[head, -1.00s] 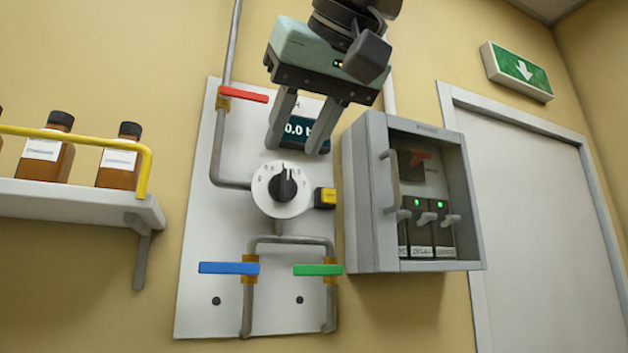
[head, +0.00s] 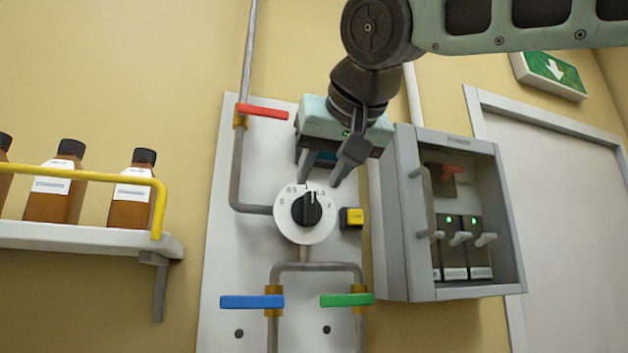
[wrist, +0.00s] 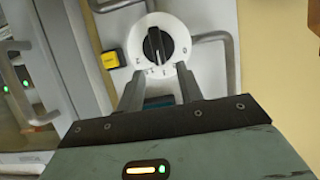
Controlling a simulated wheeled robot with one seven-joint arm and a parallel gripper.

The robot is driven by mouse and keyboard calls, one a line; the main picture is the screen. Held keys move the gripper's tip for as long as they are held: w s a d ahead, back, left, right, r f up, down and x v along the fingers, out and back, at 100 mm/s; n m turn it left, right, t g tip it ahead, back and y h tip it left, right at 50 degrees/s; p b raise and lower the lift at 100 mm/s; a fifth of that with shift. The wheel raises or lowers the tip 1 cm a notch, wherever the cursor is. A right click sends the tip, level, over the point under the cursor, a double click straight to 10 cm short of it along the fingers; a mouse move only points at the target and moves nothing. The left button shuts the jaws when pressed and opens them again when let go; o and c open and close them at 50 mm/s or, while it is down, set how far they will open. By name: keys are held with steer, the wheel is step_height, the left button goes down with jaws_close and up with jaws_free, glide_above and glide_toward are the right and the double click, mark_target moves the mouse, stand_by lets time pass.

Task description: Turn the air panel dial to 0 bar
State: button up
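The air panel dial is a black knob (head: 307,209) on a round white scale plate (head: 289,228), mounted on the white panel (head: 222,280). The knob's pointer is turned near the top of the scale, close to the mark that looks like 1. My gripper (head: 322,182) is open and empty, just above the dial in the head view. In the wrist view the knob (wrist: 158,46) lies beyond and between the two fingertips of my gripper (wrist: 159,90), apart from them. The display above the dial is mostly hidden behind my gripper.
A yellow button block (head: 351,217) is right of the dial. Red (head: 262,111), blue (head: 252,301) and green (head: 347,299) valve handles sit on grey pipes. A grey cabinet (head: 405,270) projects at right. Brown bottles (head: 132,190) stand on the left shelf.

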mark_target(312, 193)
steer(key=shift+p+x, duration=0.5)
steer(key=shift+x, duration=1.7)
steer(key=shift+c, duration=0.3)
jaws_close()
